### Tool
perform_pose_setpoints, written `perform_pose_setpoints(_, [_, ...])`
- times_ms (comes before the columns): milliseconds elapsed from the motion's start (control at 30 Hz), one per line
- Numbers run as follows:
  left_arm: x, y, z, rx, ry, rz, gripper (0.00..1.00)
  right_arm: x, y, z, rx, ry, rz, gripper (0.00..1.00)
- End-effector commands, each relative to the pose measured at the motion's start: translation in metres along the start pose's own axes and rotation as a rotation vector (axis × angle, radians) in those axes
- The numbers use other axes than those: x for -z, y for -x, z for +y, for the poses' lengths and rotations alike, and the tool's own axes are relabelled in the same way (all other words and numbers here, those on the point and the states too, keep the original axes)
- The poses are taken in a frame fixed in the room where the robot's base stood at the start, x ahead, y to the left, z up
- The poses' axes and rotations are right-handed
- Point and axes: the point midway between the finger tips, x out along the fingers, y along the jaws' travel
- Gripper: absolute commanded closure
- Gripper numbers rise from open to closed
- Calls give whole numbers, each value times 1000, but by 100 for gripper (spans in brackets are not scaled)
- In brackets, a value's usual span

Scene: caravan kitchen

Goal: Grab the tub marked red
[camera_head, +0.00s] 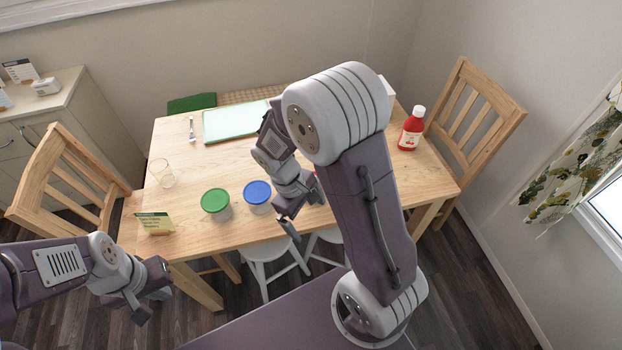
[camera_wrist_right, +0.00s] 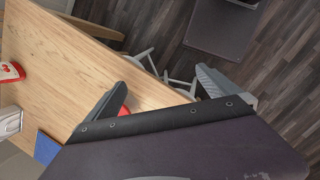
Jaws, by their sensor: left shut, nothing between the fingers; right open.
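A tub with a green lid (camera_head: 215,201) and a tub with a blue lid (camera_head: 257,192) stand upright on the table's front part. A sliver of red (camera_head: 318,174) shows to their right, mostly hidden by my right arm. In the right wrist view a red rounded thing (camera_wrist_right: 124,111) shows beside the left finger, partly covered by my gripper; I cannot read any mark on it. My right gripper (camera_head: 288,222) is open and empty near the table's front edge, right of the blue-lidded tub. My left gripper (camera_head: 152,302) is shut and empty, low in front of the table.
The wooden table (camera_head: 180,250) also holds a red bottle with a white cap (camera_head: 411,130), a glass (camera_head: 162,174), a small sign (camera_head: 155,223), a pale green tray (camera_head: 225,124) and a fork (camera_head: 192,128). Chairs stand left (camera_head: 70,175) and right (camera_head: 478,105). White stools (camera_head: 270,255) stand at the front.

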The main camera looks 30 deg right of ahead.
Motion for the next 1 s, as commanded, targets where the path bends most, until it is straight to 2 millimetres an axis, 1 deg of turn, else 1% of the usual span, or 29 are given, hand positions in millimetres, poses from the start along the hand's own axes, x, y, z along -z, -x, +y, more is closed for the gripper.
perform_pose_setpoints(33, [0,1,0,0,0,0,100,16,-12,11,-68,173,-111,0])
perform_pose_setpoints(100, [0,2,0,0,0,0,100,38,-24,32,-183,397,-267,0])
perform_pose_setpoints(200, [0,3,0,0,0,0,100,70,-35,57,-351,646,-477,0])
perform_pose_setpoints(300, [0,4,0,0,0,0,100,95,-38,70,-486,794,-634,0])
perform_pose_setpoints(400, [0,4,0,0,0,0,100,111,-38,75,-577,869,-733,0])
perform_pose_setpoints(500, [0,4,0,0,0,0,100,119,-37,77,-622,900,-781,0])
perform_pose_setpoints(600, [0,4,0,0,0,0,100,120,-37,78,-632,906,-793,0])
perform_pose_setpoints(733, [1,8,0,0,0,0,100,116,-42,86,-628,904,-792,0])
perform_pose_setpoints(900, [2,14,0,0,0,0,100,107,-56,106,-626,903,-792,0])
perform_pose_setpoints(1000, [2,14,0,0,0,0,100,107,-60,109,-628,904,-789,0])
